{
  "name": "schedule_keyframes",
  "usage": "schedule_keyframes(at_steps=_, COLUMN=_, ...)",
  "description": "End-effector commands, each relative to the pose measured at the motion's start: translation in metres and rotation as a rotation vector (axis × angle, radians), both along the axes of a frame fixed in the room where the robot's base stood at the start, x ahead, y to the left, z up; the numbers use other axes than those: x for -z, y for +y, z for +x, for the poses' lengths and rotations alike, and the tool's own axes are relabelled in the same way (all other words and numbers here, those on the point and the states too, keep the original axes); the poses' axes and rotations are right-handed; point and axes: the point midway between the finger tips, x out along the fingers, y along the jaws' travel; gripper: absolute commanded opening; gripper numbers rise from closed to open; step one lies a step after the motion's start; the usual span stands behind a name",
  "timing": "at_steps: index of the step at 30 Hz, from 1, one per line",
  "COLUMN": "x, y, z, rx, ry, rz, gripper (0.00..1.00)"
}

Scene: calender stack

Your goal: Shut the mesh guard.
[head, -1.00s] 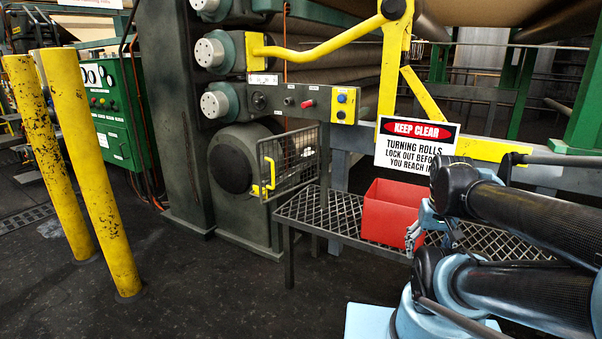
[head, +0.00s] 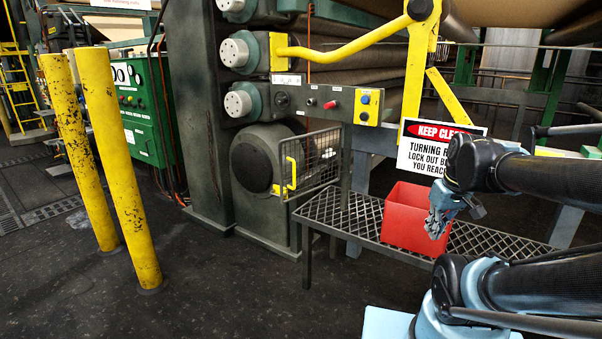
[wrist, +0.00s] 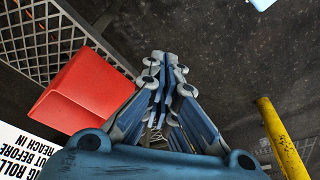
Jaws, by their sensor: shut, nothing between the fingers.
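The mesh guard (head: 322,158) is a dark wire panel in a frame, with a yellow handle (head: 291,173) on its left edge. In the head view it stands out at an angle from the green machine, beside a round dark hub (head: 250,168), so it looks open. My gripper (head: 436,228) is right of the guard, well apart from it, pointing down in front of the red bin in the picture. In the wrist view my gripper (wrist: 163,62) has its fingers together with nothing between them. The guard is not clearly seen in the wrist view.
The red bin (head: 408,218) stands on a low mesh bench (head: 335,212) below the guard; the bin also shows in the wrist view (wrist: 85,92). A "Keep clear" sign (head: 425,150) hangs above. Two yellow posts (head: 120,180) stand left. The dark floor between is free.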

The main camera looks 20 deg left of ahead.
Motion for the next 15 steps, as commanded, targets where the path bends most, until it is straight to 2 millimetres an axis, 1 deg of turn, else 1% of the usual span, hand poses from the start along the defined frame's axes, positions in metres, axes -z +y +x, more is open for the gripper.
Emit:
schedule_keyframes(at_steps=1, x=-0.010, y=0.011, z=0.012, rx=-0.079, ry=-0.011, rz=0.006, gripper=0.00)
schedule_keyframes(at_steps=6, x=-0.036, y=0.053, z=0.049, rx=-0.359, ry=-0.060, rz=0.028, gripper=0.00)
schedule_keyframes(at_steps=11, x=-0.057, y=0.097, z=0.082, rx=-0.615, ry=-0.118, rz=0.047, gripper=0.00)
schedule_keyframes(at_steps=15, x=-0.072, y=0.139, z=0.108, rx=-0.835, ry=-0.177, rz=0.063, gripper=0.00)
